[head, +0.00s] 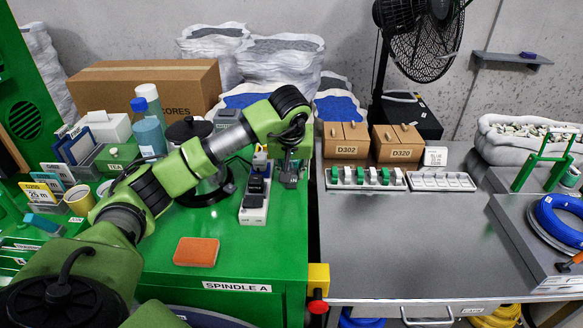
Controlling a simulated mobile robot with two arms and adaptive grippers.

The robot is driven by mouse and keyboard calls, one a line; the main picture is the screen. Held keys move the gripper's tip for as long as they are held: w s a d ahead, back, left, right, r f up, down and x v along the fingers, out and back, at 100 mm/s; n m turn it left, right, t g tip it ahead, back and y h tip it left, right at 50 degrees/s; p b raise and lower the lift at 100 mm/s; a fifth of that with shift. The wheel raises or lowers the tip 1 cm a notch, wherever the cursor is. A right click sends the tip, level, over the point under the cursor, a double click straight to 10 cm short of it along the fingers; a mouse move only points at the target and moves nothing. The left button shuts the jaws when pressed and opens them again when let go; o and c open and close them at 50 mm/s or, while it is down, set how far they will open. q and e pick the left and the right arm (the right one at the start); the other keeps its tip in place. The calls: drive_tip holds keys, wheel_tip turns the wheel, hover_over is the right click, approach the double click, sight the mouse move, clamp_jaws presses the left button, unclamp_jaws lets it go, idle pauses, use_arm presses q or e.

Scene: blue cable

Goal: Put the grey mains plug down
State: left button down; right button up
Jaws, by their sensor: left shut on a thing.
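My left arm reaches in from the lower left across the green bench. Its gripper (291,174) points down at the bench's right edge, just right of the power strip. It is shut on a small grey thing, which I take to be the grey mains plug; the fingers hide most of it. I cannot tell whether it touches the bench top. The white power strip (253,215) lies on the green bench with dark plugs and a yellow-topped piece in it. My right gripper is not in view.
An orange block (197,252) lies on the green bench (255,262). A black round-based stand (207,190) is left of the strip. The grey table (400,240) is clear in front of the white racks (365,178). Blue cable (560,222) lies coiled at right.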

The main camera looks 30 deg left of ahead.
use_arm(q)
drive_tip(key=shift+f, duration=0.2)
drive_tip(key=c, duration=1.7)
unclamp_jaws()
drive_tip(key=shift+r, duration=0.3)
drive_tip(key=shift+d+r, duration=0.15)
drive_tip(key=shift+r, duration=0.1)
drive_tip(key=b+v, duration=0.2)
drive_tip(key=v, duration=0.9)
drive_tip(key=shift+s, duration=0.15)
drive_tip(key=shift+r, duration=0.1)
